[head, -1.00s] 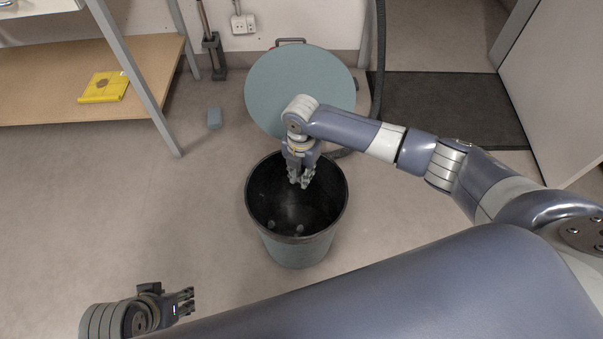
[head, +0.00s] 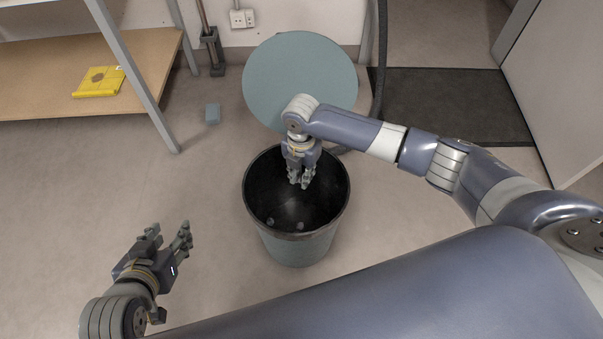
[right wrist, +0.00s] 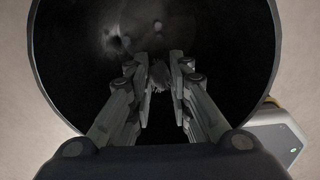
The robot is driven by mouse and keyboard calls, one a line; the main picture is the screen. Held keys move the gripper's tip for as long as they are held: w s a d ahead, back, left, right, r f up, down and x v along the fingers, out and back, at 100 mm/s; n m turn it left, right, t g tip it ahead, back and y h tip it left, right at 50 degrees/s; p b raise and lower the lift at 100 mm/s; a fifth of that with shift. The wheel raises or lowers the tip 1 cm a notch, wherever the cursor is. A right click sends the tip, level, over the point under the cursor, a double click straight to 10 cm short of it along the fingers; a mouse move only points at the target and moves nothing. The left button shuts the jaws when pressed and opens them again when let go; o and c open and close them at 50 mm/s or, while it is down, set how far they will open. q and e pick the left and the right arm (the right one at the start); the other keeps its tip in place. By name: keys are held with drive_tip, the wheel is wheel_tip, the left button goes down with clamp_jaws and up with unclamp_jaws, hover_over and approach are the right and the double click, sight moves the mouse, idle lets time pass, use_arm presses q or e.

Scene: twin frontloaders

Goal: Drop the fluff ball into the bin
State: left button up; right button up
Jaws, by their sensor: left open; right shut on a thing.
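The bin (head: 298,249) is a round, dark-lined bucket standing on the floor, with its mouth open upward. My right gripper (head: 300,184) points down over the bin's mouth. In the right wrist view its fingers (right wrist: 160,78) are shut on a small dark grey fluff ball (right wrist: 160,77), with the bin's dark inside (right wrist: 75,85) below it. The fluff ball cannot be made out clearly in the head view. My left gripper (head: 169,230) is open and empty above the floor at lower left, apart from the bin.
Small round lumps (head: 270,221) lie inside the bin. A round teal disc (head: 300,80) is behind it. A wooden shelf (head: 45,75) holds a yellow packet (head: 99,82). A dark mat (head: 450,105) is at the back right.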

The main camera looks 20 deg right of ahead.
use_arm(q)
drive_tip(key=shift+w+d+r, duration=0.15)
drive_tip(key=shift+w+r, duration=0.1)
drive_tip(key=shift+w, duration=0.05)
use_arm(e)
drive_tip(key=o, duration=0.7)
wheel_tip(320, 180, up, 12)
drive_tip(key=shift+f, duration=0.1)
idle(0.5)
